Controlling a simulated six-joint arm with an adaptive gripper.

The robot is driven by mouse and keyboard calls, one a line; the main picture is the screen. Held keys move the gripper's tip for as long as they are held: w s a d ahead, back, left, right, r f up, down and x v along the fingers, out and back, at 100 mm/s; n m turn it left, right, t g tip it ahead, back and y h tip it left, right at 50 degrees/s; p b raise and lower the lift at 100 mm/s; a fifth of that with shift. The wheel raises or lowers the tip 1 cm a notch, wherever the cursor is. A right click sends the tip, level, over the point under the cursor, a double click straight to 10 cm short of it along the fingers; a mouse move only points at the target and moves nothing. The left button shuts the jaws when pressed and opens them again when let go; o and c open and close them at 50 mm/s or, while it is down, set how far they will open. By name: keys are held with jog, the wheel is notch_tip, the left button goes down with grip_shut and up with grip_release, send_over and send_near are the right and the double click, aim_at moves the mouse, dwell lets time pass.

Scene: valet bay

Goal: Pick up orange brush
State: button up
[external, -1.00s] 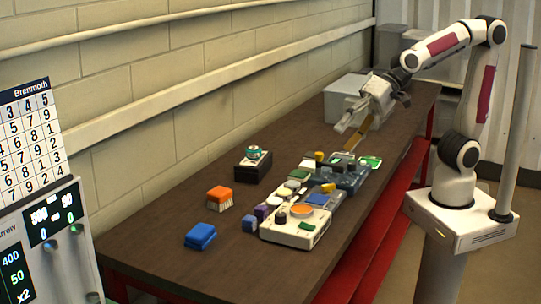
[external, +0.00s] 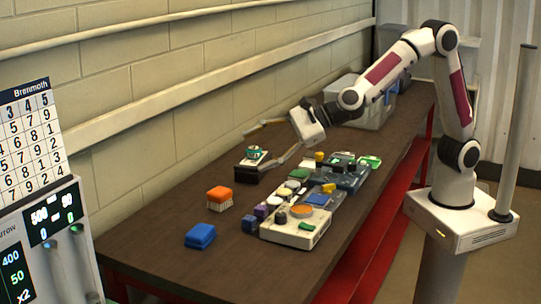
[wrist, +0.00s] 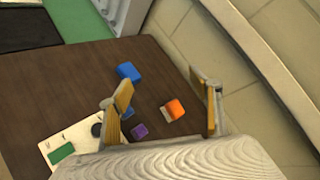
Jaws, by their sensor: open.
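The orange brush (external: 219,194) has an orange top and pale bristles below. It stands on the brown table left of the middle, in the external view. In the wrist view the orange brush (wrist: 175,109) shows between my two fingers, farther off on the table. My gripper (external: 247,147) is open and empty, above the table near the wall and behind the brush. In the wrist view my gripper (wrist: 160,98) has its fingers spread wide. It does not touch the brush.
A blue block (external: 200,236) lies in front of the brush. A white tray (external: 290,235) and several small items lie to the right. The wall (external: 160,80) runs along the table's left side.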

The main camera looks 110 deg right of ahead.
jog(key=w+d+f+m+g+h, duration=0.2)
jog(key=w+d+f+m+h, duration=0.25)
jog(key=d+f+m, duration=0.4)
jog(key=m+g+h, duration=0.2)
jog(key=m+h, duration=0.2)
jog(key=m, duration=0.5)
send_near(225, 192)
jog(key=shift+n, duration=0.25)
jog(key=x, duration=0.5)
jog(key=shift+s+d, duration=0.15)
jog(key=shift+d, duration=0.1)
jog(key=shift+x, duration=1.2)
jog(key=shift+f, duration=0.1)
jog(key=shift+w+a+x, duration=0.1)
jog(key=shift+w+x, duration=0.05)
jog(key=shift+x, duration=1.15)
jog(key=shift+w+a+x, duration=0.1)
jog(key=shift+x, duration=1.15)
jog(key=c, duration=1.2)
